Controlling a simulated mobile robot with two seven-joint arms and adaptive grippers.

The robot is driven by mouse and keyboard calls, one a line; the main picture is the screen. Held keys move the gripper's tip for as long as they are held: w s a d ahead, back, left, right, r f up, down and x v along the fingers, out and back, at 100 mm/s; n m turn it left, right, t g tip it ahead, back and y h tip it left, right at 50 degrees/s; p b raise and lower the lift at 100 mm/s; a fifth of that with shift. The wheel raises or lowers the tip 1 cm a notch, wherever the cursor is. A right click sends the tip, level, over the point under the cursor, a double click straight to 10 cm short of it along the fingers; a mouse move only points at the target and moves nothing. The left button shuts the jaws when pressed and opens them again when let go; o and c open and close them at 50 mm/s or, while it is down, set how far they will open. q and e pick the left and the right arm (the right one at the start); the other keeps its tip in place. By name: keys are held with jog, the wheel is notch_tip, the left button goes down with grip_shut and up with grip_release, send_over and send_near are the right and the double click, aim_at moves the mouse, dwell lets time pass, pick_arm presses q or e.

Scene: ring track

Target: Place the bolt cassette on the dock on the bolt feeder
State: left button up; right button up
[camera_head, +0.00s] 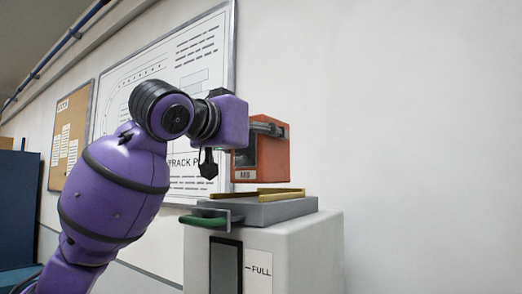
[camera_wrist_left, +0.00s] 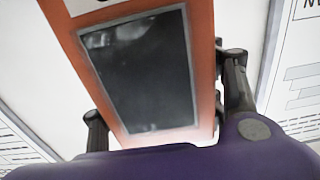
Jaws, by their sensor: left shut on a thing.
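The bolt cassette (camera_head: 262,160) is an orange box with a dark panel and a label at its lower front. My left gripper (camera_head: 268,128) is shut on its upper part and holds it upright, seemingly just above the dock. In the left wrist view the cassette (camera_wrist_left: 204,60) fills the middle, between the two dark fingers (camera_wrist_left: 165,105). The dock (camera_head: 280,210) is a grey plate with yellow rails on top of the pale bolt feeder (camera_head: 300,250). Whether the cassette's underside touches the rails is hard to tell. My right gripper is not in view.
A green handle (camera_head: 205,220) sticks out at the left of the dock. The feeder's front has a dark window and a "FULL" mark. A whiteboard (camera_head: 205,50) and a cork board (camera_head: 68,140) hang on the wall behind. A dark blue cabinet (camera_head: 18,205) stands at far left.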

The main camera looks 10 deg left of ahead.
aim_at(261, 150)
pick_arm(q)
jog(key=shift+a+f, duration=0.1)
jog(key=shift+f, duration=1.2)
jog(key=shift+f, duration=0.1)
jog(key=o, duration=1.8)
jog(key=shift+f, duration=0.1)
jog(key=shift+o, duration=0.2)
jog(key=shift+s, duration=0.1)
jog(key=v, duration=1.1)
jog(key=shift+s, duration=0.35)
jog(key=shift+a, duration=0.1)
